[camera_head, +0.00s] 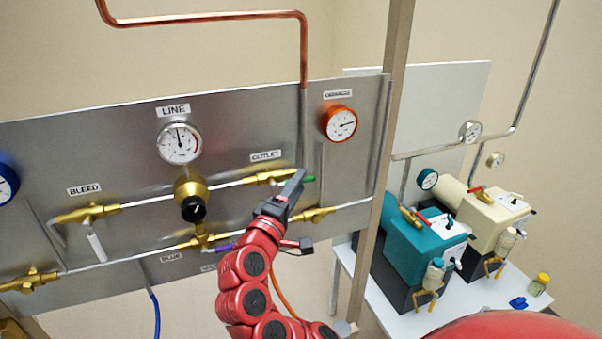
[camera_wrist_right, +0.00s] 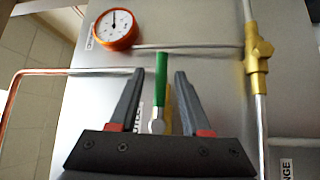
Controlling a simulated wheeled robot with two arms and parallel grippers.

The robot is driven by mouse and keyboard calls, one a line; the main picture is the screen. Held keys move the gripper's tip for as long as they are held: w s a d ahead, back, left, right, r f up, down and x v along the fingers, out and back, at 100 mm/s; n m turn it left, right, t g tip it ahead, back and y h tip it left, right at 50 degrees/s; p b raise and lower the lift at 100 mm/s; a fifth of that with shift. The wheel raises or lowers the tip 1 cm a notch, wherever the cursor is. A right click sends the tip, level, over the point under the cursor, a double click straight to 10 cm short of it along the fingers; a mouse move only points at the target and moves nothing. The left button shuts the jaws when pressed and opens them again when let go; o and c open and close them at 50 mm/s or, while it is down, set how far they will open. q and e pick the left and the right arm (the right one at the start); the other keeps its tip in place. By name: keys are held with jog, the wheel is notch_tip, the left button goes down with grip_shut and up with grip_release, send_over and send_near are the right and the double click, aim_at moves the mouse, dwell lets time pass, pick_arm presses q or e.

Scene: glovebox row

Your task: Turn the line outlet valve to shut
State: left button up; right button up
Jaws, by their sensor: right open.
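The outlet valve is a brass body (camera_head: 268,178) under the OUTLET label on the grey panel in the head view. Its green lever (camera_head: 309,179) points right, roughly along the pipe run, and my right gripper hides part of it. In the right wrist view the green lever (camera_wrist_right: 160,82) stands upright in the picture between the two fingers, with a gap on each side. My right gripper (camera_head: 298,178) is open around the lever; it also shows in the right wrist view (camera_wrist_right: 158,74). The valve body is mostly hidden there. My left gripper is not in view.
The LINE gauge (camera_head: 179,142) and brass regulator (camera_head: 190,190) sit left of the valve. An orange gauge (camera_head: 339,123) is up and right. Another brass valve (camera_head: 314,214) is just below the gripper. A post (camera_head: 378,220) and a table with pumps (camera_head: 425,248) stand to the right.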

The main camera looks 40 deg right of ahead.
jog(key=shift+x, duration=1.25)
jog(key=shift+a, duration=0.1)
grip_shut()
jog(key=shift+f, duration=0.1)
dwell(0.3)
